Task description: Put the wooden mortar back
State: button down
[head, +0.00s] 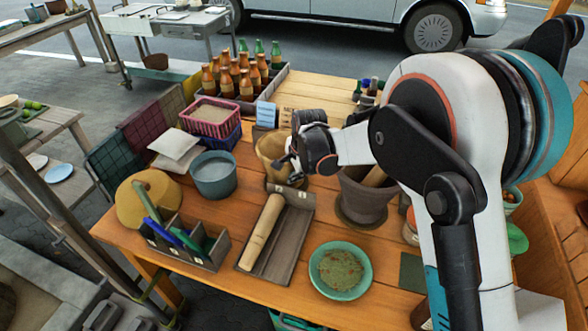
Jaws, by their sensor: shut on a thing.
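The wooden mortar (270,150) is a tan, cup-like vessel near the middle of the table. My gripper (290,164) reaches in from the right and is shut on the right side of the wooden mortar. The fingers and wrist hide part of that side. I cannot tell whether its base touches the table. A dark clay mortar (358,206) with a wooden pestle in it stands to the right on a round base, partly hidden by my arm.
A grey tray (297,232) with a wooden roller lies in front. A green plate (340,270) is to its right. A blue-grey pot (214,175) and a pink basket (211,117) stand left. A bottle crate (284,78) is behind. Little bare table shows between them.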

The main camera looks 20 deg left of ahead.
jog(key=shift+f, duration=0.6)
jog(key=c, duration=1.7)
grip_release()
jog(key=p+v, duration=0.3)
jog(key=v, duration=0.9)
